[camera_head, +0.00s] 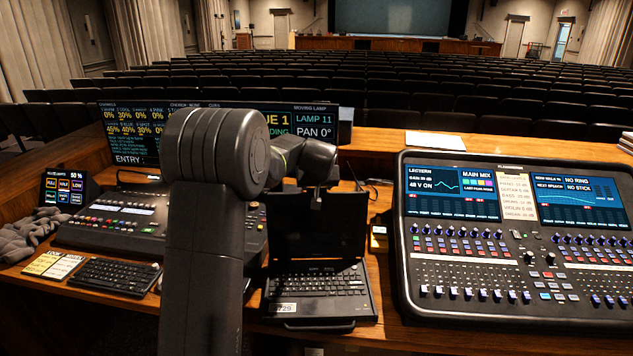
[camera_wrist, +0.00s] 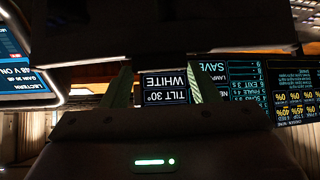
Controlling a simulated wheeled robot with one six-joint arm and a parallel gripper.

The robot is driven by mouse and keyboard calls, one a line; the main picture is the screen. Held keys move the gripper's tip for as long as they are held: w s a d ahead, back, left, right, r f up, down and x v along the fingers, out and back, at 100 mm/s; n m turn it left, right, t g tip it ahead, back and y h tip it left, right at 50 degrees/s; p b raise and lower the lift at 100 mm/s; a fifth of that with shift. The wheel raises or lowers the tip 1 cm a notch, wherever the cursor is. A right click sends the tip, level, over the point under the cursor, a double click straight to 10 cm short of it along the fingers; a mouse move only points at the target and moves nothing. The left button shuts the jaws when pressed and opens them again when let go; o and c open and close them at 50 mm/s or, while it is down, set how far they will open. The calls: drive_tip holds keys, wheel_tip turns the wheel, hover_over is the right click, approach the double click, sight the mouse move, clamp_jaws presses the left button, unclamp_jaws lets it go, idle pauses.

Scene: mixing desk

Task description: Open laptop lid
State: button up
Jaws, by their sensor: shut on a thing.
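The black laptop stands on the wooden desk in the head view, with its keyboard base (camera_head: 318,287) flat and its dark lid (camera_head: 318,232) raised, roughly upright behind the keys. My gripper (camera_head: 318,190) is at the lid's top edge, partly hidden by my wrist. In the wrist view, the two greenish fingers (camera_wrist: 161,88) reach the lid's dark edge (camera_wrist: 90,68), and the gripper is shut on it. The fingertips themselves are hard to see. My arm hides the area left of the laptop.
A large mixing console (camera_head: 515,235) stands close to the laptop's right. A smaller lighting desk (camera_head: 125,222) and a keyboard (camera_head: 115,276) are at the left. Monitors (camera_head: 135,135) stand behind.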

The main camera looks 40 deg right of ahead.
drive_tip(key=shift+w+d+r+p, duration=0.4)
drive_tip(key=shift+w+d+p, duration=0.05)
drive_tip(key=shift+w, duration=0.1)
drive_tip(key=o, duration=1.4)
drive_tip(key=shift+s, duration=0.1)
drive_tip(key=shift+f, duration=0.2)
drive_tip(key=b+v, duration=0.3)
drive_tip(key=v, duration=1.1)
drive_tip(key=shift+w, duration=0.25)
drive_tip(key=shift+d+r, duration=0.1)
